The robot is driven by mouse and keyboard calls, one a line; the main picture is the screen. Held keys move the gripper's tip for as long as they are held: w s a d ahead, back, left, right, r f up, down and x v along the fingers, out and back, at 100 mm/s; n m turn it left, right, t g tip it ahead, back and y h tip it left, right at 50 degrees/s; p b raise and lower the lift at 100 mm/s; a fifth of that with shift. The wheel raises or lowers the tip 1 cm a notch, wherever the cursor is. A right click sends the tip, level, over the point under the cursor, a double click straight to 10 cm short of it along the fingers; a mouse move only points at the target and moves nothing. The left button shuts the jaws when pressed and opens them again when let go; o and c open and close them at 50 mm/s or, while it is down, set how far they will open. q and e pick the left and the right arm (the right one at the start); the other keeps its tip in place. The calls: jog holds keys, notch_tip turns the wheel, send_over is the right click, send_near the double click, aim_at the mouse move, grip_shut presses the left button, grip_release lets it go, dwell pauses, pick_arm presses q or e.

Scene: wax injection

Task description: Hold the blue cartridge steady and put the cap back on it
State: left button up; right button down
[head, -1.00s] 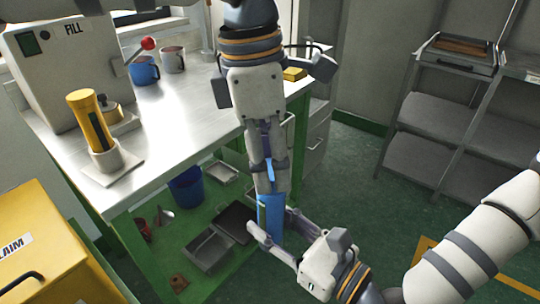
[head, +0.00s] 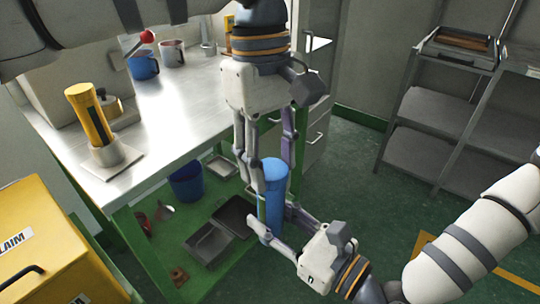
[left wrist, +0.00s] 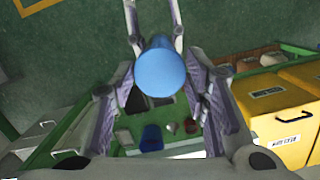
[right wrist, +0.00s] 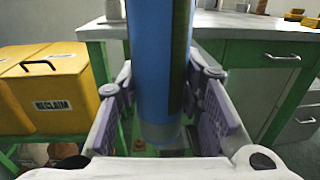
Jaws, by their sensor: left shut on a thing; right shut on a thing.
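The blue cartridge (head: 271,212) stands roughly upright in the air in front of the green bench. My right gripper (head: 268,228) is shut on its lower part, and the cartridge also rises between the fingers in the right wrist view (right wrist: 160,70). My left gripper (head: 271,180) points down from above, with its fingers either side of the cartridge's top. The blue cap (head: 273,168) shows there as a round top; it fills a disc between the fingers in the left wrist view (left wrist: 160,72). No seam between cap and cartridge can be made out, so how it is seated cannot be told.
The metal-topped bench (head: 160,128) is at the left, with a yellow cartridge (head: 89,112) in a stand and two mugs. A yellow reclaim bin (head: 45,235) stands at lower left. Grey shelves (head: 440,110) are at right. Floor between is clear.

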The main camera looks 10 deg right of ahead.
pick_arm(q)
jog(key=m, duration=0.7)
jog(key=shift+d+m+y, duration=0.1)
jog(key=shift+m+y, duration=0.2)
jog(key=shift+y, duration=0.1)
jog(key=m, duration=0.6)
jog(key=shift+m+y, duration=0.3)
jog(key=shift+y, duration=0.1)
jog(key=m, duration=0.3)
jog(key=shift+m+t, duration=0.3)
jog(key=shift+m, duration=0.1)
jog(key=o, duration=0.8)
jog(key=shift+o, duration=0.2)
jog(key=shift+r, duration=0.15)
